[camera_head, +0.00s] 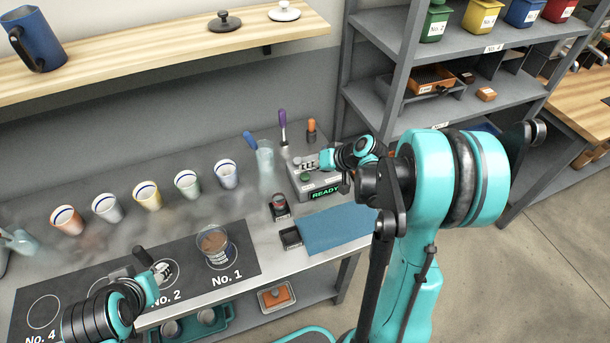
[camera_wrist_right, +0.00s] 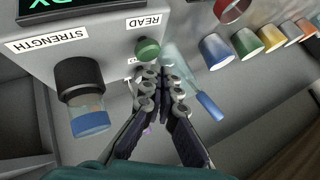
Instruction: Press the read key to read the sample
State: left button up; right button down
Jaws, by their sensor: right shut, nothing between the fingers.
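The grey reader box (camera_head: 308,190) stands at the right end of the counter, its display reading READY in green. In the right wrist view its green round key (camera_wrist_right: 147,48) stands beside the READ label (camera_wrist_right: 143,23); it also shows in the head view (camera_head: 305,177). My right gripper (camera_wrist_right: 163,76) is shut and empty, its fingertips close to the green key; I cannot tell whether they touch it. In the head view the right gripper (camera_head: 312,161) is over the box. My left gripper (camera_head: 160,272) is near the No. 2 ring; its jaw state is unclear.
A dark cylinder with a blue end (camera_wrist_right: 83,100) sits by the STRENGTH label. A blue cloth (camera_head: 335,230) and a small black tray (camera_head: 290,238) lie in front of the box. Several cups, one being the white-and-blue cup (camera_head: 227,175), line the counter. A brown-filled glass (camera_head: 214,245) stands at No. 1.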

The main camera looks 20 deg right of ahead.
aim_at(307, 176)
jog(key=shift+f, duration=0.1)
dwell(0.5)
jog(key=shift+f+b, duration=0.35)
jog(key=shift+b, duration=0.05)
jog(key=shift+f+b, duration=0.6)
dwell(0.6)
jog(key=shift+r, duration=0.1)
jog(key=shift+r+p, duration=0.85)
jog(key=shift+r, duration=0.15)
notch_tip(307, 176, up, 5)
jog(key=p, duration=0.4)
